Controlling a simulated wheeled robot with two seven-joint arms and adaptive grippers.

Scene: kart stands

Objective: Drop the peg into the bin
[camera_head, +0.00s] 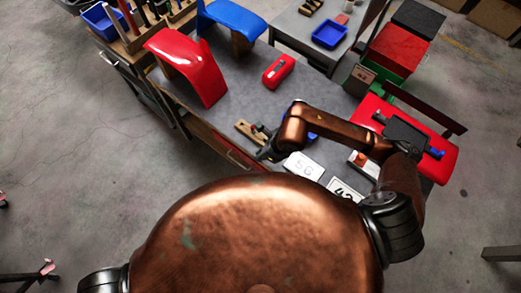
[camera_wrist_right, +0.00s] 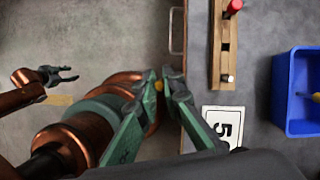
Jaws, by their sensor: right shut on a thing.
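My right gripper (camera_head: 268,150) is over the front edge of the table, by the wooden peg block (camera_head: 247,131). In the right wrist view its green fingers (camera_wrist_right: 160,78) are shut on a small yellow peg (camera_wrist_right: 158,86), mostly hidden between them. The peg block (camera_wrist_right: 217,50) there stands apart to the right, with a red peg (camera_wrist_right: 234,8) and a white-topped peg (camera_wrist_right: 226,78). The blue bin (camera_wrist_right: 291,122) lies farther right with a yellow-ended piece (camera_wrist_right: 312,97) inside; in the head view my arm mostly hides it. My left gripper (camera_wrist_right: 68,75) is open and empty.
White number plates (camera_head: 303,167) lie near the table's front edge. A drawer handle (camera_wrist_right: 177,30) juts from the table front. Grey tabletop is clear in the middle.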

